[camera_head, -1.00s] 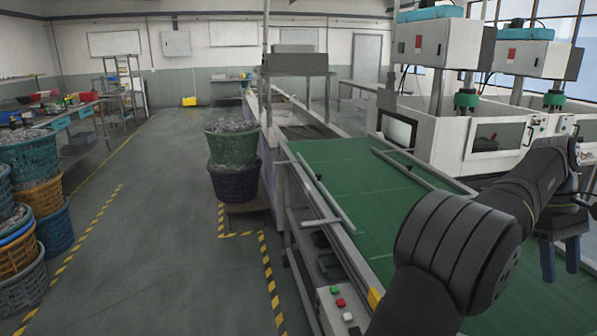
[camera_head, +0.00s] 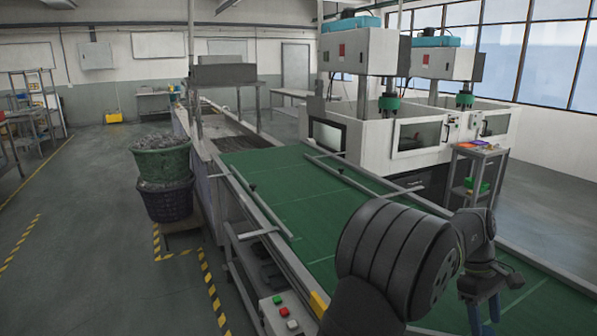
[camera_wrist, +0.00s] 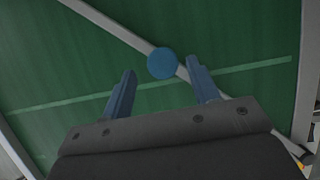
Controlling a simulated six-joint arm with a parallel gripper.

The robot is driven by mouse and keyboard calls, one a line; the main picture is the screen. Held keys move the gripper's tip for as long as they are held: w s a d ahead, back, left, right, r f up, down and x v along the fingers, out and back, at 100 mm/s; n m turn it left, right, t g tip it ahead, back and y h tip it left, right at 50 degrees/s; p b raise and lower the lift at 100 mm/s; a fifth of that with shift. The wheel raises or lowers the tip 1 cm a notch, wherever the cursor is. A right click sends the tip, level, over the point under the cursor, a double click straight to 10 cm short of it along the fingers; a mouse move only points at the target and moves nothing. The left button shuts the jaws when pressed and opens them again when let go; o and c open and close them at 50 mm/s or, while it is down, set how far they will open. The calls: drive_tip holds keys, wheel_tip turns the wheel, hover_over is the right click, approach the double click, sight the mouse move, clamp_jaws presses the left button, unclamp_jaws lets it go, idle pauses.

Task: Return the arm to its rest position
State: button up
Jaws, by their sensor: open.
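My gripper (camera_head: 484,312) hangs at the lower right of the head view, over the near right part of the green conveyor belt (camera_head: 300,205). Its two blue fingers point down. In the wrist view the fingers of my gripper (camera_wrist: 161,70) are spread apart, with nothing clamped between them. A round blue disc (camera_wrist: 162,63) shows between the fingertips there, in front of a pale rail (camera_wrist: 110,24) and the green belt. I cannot tell how far below the fingers the disc is, and I do not make it out in the head view.
White machines (camera_head: 405,135) stand behind the belt. Stacked green and purple baskets (camera_head: 163,165) stand left of the conveyor. A control box (camera_head: 287,315) with buttons sits at the near edge.

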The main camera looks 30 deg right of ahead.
drive_tip(key=shift+x, duration=0.75)
drive_tip(key=shift+r, duration=0.1)
drive_tip(key=v, duration=1.7)
drive_tip(key=x, duration=1.7)
drive_tip(key=shift+s+f, duration=0.1)
drive_tip(key=shift+f, duration=0.15)
drive_tip(key=s+a+m, duration=0.1)
drive_tip(key=s+a, duration=0.1)
drive_tip(key=a, duration=0.1)
drive_tip(key=s+a+m+y, duration=0.1)
drive_tip(key=s+a+m, duration=0.1)
drive_tip(key=a, duration=0.1)
drive_tip(key=s+a+m, duration=0.1)
drive_tip(key=s+a, duration=0.1)
drive_tip(key=a, duration=0.1)
drive_tip(key=shift+s+a+r+y, duration=0.2)
drive_tip(key=shift+s+a+y, duration=0.1)
drive_tip(key=shift+s+a, duration=0.1)
drive_tip(key=s+a+m, duration=0.1)
drive_tip(key=a, duration=0.3)
drive_tip(key=s+a+m+t+y, duration=0.1)
drive_tip(key=a+m, duration=0.1)
drive_tip(key=a, duration=0.2)
drive_tip(key=s+a+m, duration=0.1)
drive_tip(key=a+m, duration=0.1)
drive_tip(key=a, duration=0.2)
drive_tip(key=shift+a+y, duration=0.3)
drive_tip(key=shift+a, duration=0.1)
drive_tip(key=shift+v, duration=2.35)
